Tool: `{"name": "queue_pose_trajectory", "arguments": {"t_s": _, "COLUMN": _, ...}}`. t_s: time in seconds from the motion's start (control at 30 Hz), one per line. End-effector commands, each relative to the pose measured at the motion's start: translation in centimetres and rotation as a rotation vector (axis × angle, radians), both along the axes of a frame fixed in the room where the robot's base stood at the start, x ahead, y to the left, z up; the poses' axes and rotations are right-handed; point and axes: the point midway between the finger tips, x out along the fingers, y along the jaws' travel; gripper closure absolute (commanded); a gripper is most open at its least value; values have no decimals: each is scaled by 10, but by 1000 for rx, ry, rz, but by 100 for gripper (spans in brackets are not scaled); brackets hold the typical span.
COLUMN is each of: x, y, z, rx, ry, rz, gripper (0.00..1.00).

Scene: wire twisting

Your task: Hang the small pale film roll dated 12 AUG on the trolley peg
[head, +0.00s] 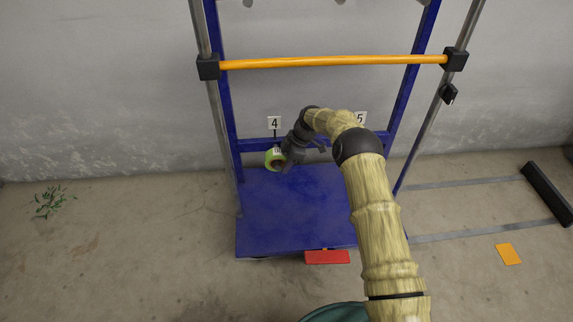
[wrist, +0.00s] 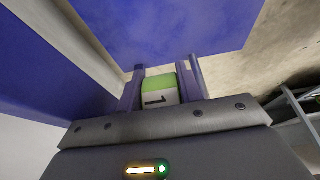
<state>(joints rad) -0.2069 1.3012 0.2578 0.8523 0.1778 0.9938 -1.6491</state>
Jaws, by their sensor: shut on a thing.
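The blue trolley (head: 285,215) stands against the wall. I cannot tell whether the roll is around a peg or in front of it.
A label 5 (head: 360,118) is right of my gripper, partly behind my arm. An orange bar (head: 330,62) crosses the trolley frame above. A red block (head: 327,257) lies at the trolley's front edge. The floor at left is mostly clear, with a green plant (head: 52,201).

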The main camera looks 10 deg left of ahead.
Motion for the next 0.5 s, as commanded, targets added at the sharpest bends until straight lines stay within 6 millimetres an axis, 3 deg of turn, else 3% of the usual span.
{"name": "queue_pose_trajectory", "arguments": {"t_s": 0.27, "x": 5, "y": 1, "z": -1, "rx": 0, "ry": 0, "rz": 0, "gripper": 87}}
{"name": "queue_pose_trajectory", "arguments": {"t_s": 0.3, "x": 5, "y": 1, "z": 0, "rx": -1, "ry": 0, "rz": -1, "gripper": 58}}
{"name": "queue_pose_trajectory", "arguments": {"t_s": 0.4, "x": 5, "y": 1, "z": 0, "rx": -1, "ry": 0, "rz": -1, "gripper": 38}}
{"name": "queue_pose_trajectory", "arguments": {"t_s": 0.5, "x": 5, "y": 1, "z": 0, "rx": -1, "ry": 0, "rz": -1, "gripper": 38}}
